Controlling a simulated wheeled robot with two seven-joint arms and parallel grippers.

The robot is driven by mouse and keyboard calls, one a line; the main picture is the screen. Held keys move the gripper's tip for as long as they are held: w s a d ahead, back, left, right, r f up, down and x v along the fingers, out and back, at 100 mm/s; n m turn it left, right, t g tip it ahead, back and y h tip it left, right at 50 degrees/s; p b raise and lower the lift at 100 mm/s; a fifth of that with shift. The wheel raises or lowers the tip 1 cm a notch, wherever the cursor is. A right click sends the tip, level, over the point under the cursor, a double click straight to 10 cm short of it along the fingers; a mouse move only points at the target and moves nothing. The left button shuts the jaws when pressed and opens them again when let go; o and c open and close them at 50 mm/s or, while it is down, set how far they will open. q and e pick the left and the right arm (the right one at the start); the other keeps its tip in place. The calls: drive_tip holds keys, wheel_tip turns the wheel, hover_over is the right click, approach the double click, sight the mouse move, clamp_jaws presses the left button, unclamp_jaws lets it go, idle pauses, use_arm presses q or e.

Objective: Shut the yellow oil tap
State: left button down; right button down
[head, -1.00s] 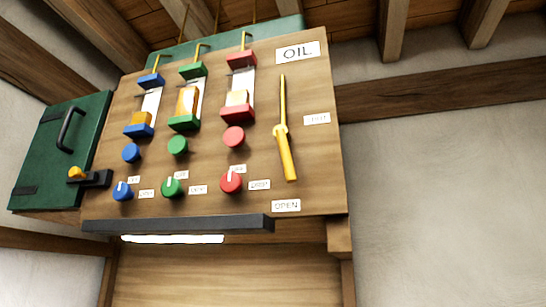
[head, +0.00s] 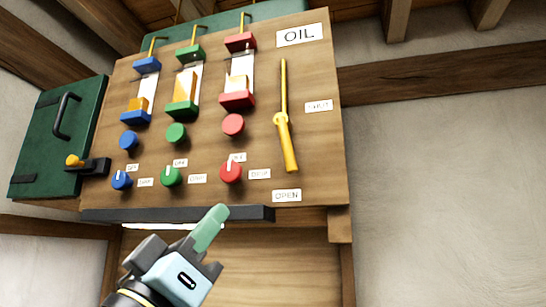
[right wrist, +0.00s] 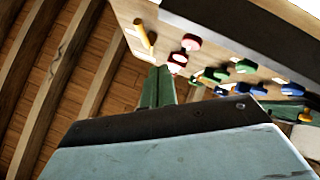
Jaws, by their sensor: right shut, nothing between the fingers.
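The yellow oil tap (head: 286,142) is a long lever on the right side of the wooden panel (head: 320,150). Its thick handle points down, close to the OPEN label (head: 286,195). The SHUT label (head: 319,106) is to the right of the pivot. My right gripper (head: 216,217) is below the panel's lower edge, to the left of and apart from the tap. Its green fingers are shut and empty. In the right wrist view the tap (right wrist: 144,38) is at the upper left, beyond the fingertips (right wrist: 159,72). My left gripper is not in view.
Blue, green and red knobs (head: 231,170) and round buttons (head: 233,125) sit left of the tap, under small sight glasses. A dark ledge (head: 245,214) runs along the panel's bottom. A green door (head: 55,140) hangs open at the left. The wall at right is clear.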

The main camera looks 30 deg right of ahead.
sight(283, 148)
drive_tip(key=s+r+m+g, duration=0.1)
drive_tip(key=s+r+m+g+h, duration=0.1)
drive_tip(key=shift+s+a+g, duration=0.1)
drive_tip(key=shift+a+g, duration=0.15)
drive_tip(key=shift+g, duration=0.05)
drive_tip(key=shift+r, duration=0.1)
drive_tip(key=p+x, duration=0.2)
drive_tip(key=x, duration=0.2)
drive_tip(key=p+x, duration=0.2)
drive_tip(key=x, duration=0.2)
drive_tip(key=d+f+p+x, duration=0.1)
drive_tip(key=p+x, duration=0.2)
drive_tip(key=x, duration=0.1)
drive_tip(key=shift+d+r, duration=0.1)
drive_tip(key=shift+d, duration=0.65)
